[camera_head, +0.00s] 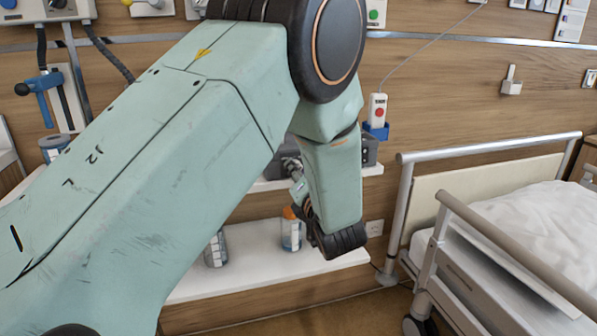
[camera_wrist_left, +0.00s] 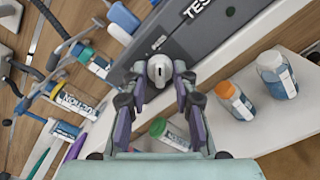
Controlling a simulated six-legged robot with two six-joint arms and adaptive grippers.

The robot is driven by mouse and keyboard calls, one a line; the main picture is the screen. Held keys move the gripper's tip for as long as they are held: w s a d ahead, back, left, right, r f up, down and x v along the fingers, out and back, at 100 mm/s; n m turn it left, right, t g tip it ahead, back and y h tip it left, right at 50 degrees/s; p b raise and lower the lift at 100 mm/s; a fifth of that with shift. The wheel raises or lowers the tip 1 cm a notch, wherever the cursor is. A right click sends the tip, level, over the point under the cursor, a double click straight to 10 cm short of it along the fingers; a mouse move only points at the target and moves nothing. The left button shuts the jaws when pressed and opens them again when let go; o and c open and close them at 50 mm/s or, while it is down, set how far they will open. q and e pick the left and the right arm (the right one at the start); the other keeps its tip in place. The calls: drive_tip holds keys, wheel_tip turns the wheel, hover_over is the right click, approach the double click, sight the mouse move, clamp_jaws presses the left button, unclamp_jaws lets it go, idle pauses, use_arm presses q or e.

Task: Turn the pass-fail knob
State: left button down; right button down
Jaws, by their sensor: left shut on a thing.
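The pass-fail knob (camera_wrist_left: 159,69) is a pale round knob on the front of a grey device (camera_wrist_left: 205,32) with "TEST" lettering, in the left wrist view. My left gripper (camera_wrist_left: 161,84) has its two fingers on either side of the knob and is shut on it. In the head view, the grey device (camera_head: 370,150) sits on the upper shelf, largely hidden behind my left arm. My left gripper (camera_head: 294,168) shows there only in part, at the device's front, and the knob cannot be made out. My right gripper is in neither view.
Bottles stand on the lower shelf (camera_head: 250,270), one with an orange cap (camera_head: 291,232). A green-capped bottle (camera_wrist_left: 165,132) shows below the gripper. A handset with a red button (camera_head: 378,108) hangs right of the device. A railed bed (camera_head: 510,220) stands at right.

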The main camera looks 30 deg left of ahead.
use_arm(q)
drive_tip(key=shift+r, duration=0.15)
drive_tip(key=c, duration=1.1)
unclamp_jaws()
drive_tip(key=shift+o, duration=0.2)
wheel_tip(320, 180, up, 10)
